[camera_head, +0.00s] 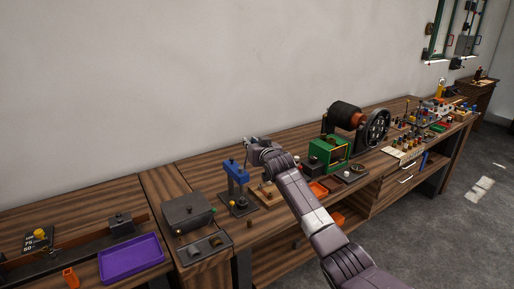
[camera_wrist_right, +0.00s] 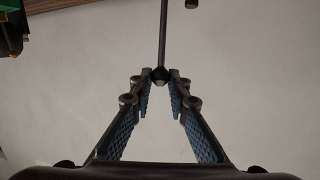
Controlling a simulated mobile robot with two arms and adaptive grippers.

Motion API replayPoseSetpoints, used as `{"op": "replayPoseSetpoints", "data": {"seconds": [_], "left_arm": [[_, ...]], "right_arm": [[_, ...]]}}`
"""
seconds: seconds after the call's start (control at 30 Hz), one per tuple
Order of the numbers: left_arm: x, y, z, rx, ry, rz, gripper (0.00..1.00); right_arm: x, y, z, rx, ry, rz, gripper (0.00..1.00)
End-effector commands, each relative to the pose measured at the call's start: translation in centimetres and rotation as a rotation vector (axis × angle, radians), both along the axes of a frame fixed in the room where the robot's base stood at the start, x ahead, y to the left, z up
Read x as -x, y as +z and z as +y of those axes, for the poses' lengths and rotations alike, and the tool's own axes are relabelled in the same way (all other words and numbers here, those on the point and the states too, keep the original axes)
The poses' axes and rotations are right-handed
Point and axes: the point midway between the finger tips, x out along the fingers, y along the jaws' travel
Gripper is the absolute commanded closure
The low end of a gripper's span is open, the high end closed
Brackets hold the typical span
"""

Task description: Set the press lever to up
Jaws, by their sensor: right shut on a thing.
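The small blue press (camera_head: 236,170) stands on a dark base on the wooden bench, left of my right arm. My right gripper (camera_head: 250,144) is above and just behind the press in the head view. In the right wrist view, a thin dark rod, the press lever (camera_wrist_right: 163,38), ends in a dark knob between the fingertips of my right gripper (camera_wrist_right: 160,86). The gripper is shut on the knob end. In the head view, the lever is too small and too covered by the gripper to tell its angle. My left gripper is not in view.
A grey box (camera_head: 187,211) and a purple tray (camera_head: 131,258) are on the bench to the left. A green machine (camera_head: 328,152) and a dark dynamo with a wheel (camera_head: 376,128) stand to the right. The wall is behind the bench.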

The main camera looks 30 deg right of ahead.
Motion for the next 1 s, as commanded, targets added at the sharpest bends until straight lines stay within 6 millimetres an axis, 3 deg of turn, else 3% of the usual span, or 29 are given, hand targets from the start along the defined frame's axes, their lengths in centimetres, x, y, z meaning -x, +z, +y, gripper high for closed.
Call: {"op": "replayPoseSetpoints", "data": {"seconds": [0.03,0.07,0.5,1.0], "left_arm": [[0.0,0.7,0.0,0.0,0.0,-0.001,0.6],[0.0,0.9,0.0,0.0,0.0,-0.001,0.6],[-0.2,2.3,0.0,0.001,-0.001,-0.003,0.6],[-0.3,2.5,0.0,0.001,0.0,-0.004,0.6]], "right_arm": [[-0.6,1.6,0.1,0.004,0.001,0.008,1.0],[-0.8,1.6,0.1,0.004,0.001,0.022,1.0],[-3.1,1.9,0.4,0.015,0.003,0.161,1.0],[-3.5,2.0,0.5,0.017,0.004,0.186,1.0]]}}
